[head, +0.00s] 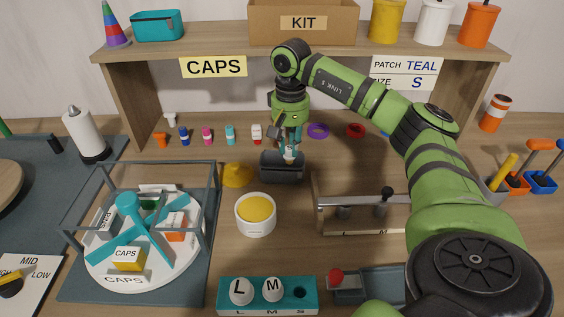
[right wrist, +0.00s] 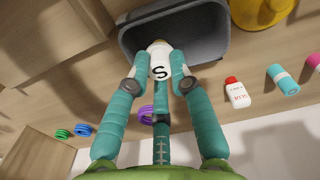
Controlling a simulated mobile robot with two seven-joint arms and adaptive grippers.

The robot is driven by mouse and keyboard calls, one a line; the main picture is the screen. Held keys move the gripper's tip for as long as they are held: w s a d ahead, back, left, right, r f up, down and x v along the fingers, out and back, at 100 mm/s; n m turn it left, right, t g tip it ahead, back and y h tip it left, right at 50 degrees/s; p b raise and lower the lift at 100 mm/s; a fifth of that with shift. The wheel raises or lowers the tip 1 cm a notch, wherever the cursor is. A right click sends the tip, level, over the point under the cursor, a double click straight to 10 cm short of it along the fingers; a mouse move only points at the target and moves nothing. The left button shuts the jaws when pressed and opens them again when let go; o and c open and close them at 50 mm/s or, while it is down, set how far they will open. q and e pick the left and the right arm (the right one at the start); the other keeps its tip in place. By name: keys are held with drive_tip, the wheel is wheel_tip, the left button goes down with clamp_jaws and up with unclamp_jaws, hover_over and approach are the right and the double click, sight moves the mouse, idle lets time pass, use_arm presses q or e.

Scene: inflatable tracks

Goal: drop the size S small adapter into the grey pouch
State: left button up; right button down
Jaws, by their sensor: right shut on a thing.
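The size S small adapter is a white round piece marked "S" (right wrist: 159,68). It shows small in the head view (head: 290,154). My right gripper (head: 289,147) is shut on it, with teal fingers around it in the right wrist view (right wrist: 160,82). The grey pouch (head: 282,175) stands open on the table below the gripper. In the right wrist view the adapter overlaps the mouth of the pouch (right wrist: 205,45). I cannot tell how far it reaches inside. My left gripper is not in view.
A teal rack (head: 267,310) holds adapters L (head: 241,290) and M (head: 272,289); its S hole is empty. A wooden fixture (head: 318,205) is to the right. Small bottles stand behind.

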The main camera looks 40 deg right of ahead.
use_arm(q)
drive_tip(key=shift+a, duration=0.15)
use_arm(e)
drive_tip(key=c, duration=1)
unclamp_jaws()
wheel_tip(320, 180, up, 12)
